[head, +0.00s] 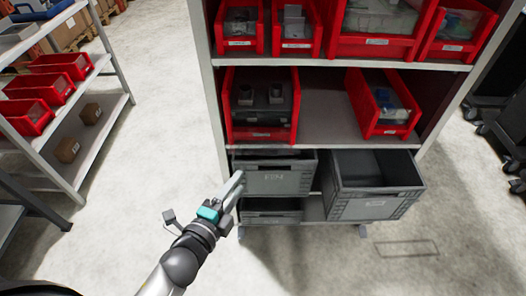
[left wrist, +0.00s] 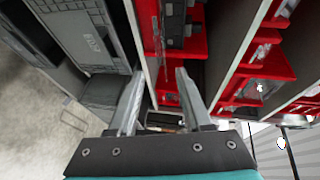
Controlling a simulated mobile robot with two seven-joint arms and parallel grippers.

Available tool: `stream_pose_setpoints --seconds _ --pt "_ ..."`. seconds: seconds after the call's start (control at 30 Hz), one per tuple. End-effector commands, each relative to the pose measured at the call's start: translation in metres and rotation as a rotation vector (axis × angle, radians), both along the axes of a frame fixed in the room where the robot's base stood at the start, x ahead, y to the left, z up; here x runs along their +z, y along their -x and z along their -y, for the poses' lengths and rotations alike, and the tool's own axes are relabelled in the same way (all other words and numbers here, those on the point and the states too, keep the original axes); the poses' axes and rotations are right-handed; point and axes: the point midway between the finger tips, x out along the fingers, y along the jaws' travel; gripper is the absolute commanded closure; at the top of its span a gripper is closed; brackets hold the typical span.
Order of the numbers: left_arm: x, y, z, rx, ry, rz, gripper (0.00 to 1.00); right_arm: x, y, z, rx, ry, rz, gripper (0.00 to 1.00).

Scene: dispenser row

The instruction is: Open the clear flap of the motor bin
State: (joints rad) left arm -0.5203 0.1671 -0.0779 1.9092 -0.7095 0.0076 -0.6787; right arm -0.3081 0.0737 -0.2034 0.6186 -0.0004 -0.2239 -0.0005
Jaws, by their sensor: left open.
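A large red bin (head: 265,133) with dark, motor-like parts stands at the left of the middle shelf in the head view. I take it for the motor bin, but its label is too small to read. A dark see-through pane seems to cover part of its front; I cannot clearly tell the flap's edges. My left gripper (head: 239,184) is below this bin, by the left edge of a grey crate. In the left wrist view the left gripper (left wrist: 160,84) is open with nothing between its fingers, and red bins show beyond them. My right gripper is not in view.
A grey crate (head: 275,180) sits under the red bin, and another grey crate (head: 374,207) juts out to its right. A smaller red bin (head: 382,103) stands on the middle shelf's right. A side rack (head: 98,130) stands at left. The floor between is clear.

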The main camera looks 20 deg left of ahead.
Motion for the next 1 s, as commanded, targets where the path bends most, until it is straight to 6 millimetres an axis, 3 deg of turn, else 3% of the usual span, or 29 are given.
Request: stream_pose_setpoints --seconds 0.37,0.7,1.0 --pt "-0.012 -0.053 0.007 0.0 0.002 0.0 0.51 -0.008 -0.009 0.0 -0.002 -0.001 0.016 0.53" --pt "-0.022 -0.105 0.014 0.002 0.004 -0.002 0.51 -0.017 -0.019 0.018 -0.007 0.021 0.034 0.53" --pt "-0.029 -0.136 0.018 0.002 0.004 -0.003 0.51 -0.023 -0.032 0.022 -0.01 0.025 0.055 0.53"
